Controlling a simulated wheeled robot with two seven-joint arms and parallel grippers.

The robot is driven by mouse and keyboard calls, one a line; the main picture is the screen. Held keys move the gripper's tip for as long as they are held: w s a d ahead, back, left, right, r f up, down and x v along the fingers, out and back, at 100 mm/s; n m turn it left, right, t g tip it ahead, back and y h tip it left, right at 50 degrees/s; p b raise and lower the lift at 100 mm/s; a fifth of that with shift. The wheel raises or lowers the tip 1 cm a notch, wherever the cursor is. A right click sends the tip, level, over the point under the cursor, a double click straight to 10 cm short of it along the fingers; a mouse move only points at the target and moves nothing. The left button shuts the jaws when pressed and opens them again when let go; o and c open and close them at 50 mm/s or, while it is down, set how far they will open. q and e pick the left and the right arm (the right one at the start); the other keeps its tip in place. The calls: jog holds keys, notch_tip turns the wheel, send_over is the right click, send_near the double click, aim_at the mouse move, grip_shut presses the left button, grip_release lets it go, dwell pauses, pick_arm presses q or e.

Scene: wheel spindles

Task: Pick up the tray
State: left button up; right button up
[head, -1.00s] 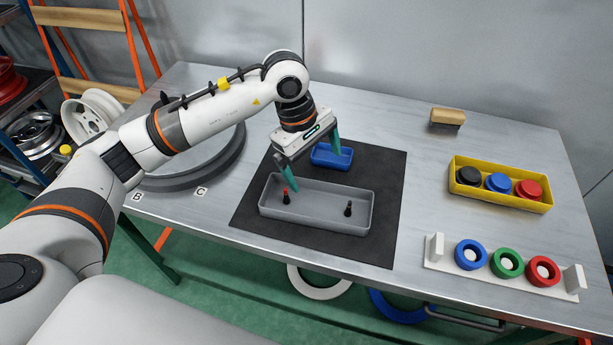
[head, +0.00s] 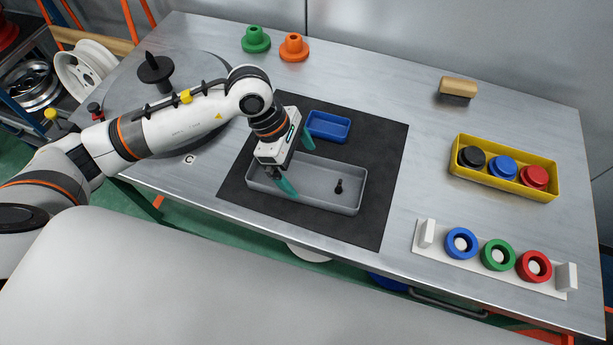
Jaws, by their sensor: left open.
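A long grey tray (head: 320,203) lies on a black mat (head: 378,215) near the front of the table. A small dark peg (head: 338,187) stands in its right half. My left gripper (head: 299,168) is open over the tray's left-middle part, with one teal finger by the near wall and the other by the far wall. Whether the fingers touch the tray I cannot tell. The gripper and its fingers hide part of the tray's left half. My right gripper is not in view.
A blue bin (head: 328,126) stands just behind the grey tray. To the right are a yellow bin (head: 505,182) with coloured parts and a white rack (head: 490,268) with rings. A brush (head: 458,86), a green part (head: 256,39) and an orange part (head: 294,47) stand farther back.

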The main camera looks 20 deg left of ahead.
aim_at(312, 184)
pick_arm(q)
jog(key=p+x, duration=0.1)
jog(key=x, duration=0.3)
jog(key=shift+d+f, duration=0.15)
jog(key=shift+c, duration=0.3)
jog(key=c, duration=0.7)
jog(key=shift+o, duration=0.2)
